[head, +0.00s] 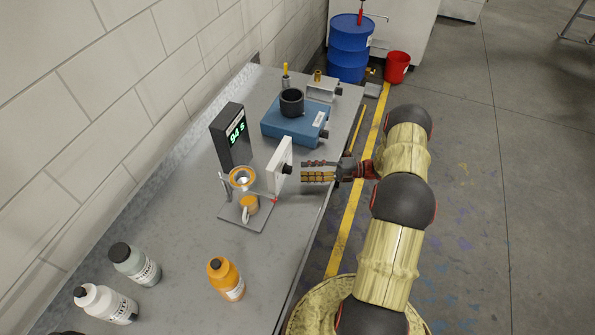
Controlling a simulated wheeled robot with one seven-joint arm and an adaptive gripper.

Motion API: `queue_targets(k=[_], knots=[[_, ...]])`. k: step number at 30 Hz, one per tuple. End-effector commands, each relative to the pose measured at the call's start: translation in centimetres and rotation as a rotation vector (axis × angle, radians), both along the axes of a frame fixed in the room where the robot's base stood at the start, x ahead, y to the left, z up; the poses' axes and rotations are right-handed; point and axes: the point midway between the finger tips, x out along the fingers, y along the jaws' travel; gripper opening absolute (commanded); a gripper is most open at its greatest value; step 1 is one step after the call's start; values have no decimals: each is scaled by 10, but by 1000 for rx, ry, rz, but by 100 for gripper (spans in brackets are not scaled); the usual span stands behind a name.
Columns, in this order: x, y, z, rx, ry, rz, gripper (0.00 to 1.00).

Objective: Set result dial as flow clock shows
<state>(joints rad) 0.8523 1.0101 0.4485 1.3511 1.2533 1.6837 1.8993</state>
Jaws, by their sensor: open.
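The flow clock (231,136) is an upright black box on the bench with green digits that look like "94 s"; a small decimal point cannot be ruled out. The result dial is a white upright panel (279,166) right of the clock, with a dark knob (289,169) on its right side. The panel is nearly edge-on, so its scale and pointer setting are hidden. My gripper (304,172) is open and empty at the bench's right edge, its fingers pointing left at the knob. A small gap seems to lie between fingertips and knob.
Bottles, including an orange one (225,279), stand in front. A blue drum (349,47) and red bucket (397,67) are on the floor.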

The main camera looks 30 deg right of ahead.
Motion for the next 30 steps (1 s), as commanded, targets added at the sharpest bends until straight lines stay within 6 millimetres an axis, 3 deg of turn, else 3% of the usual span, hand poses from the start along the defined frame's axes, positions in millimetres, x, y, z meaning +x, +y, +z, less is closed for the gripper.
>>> queue_targets(k=[6,12,30], knots=[[-21,-38,-1,0,1,-3,45],[-31,-56,0,-1,-1,-1,45],[-33,-60,-1,0,0,0,45]])
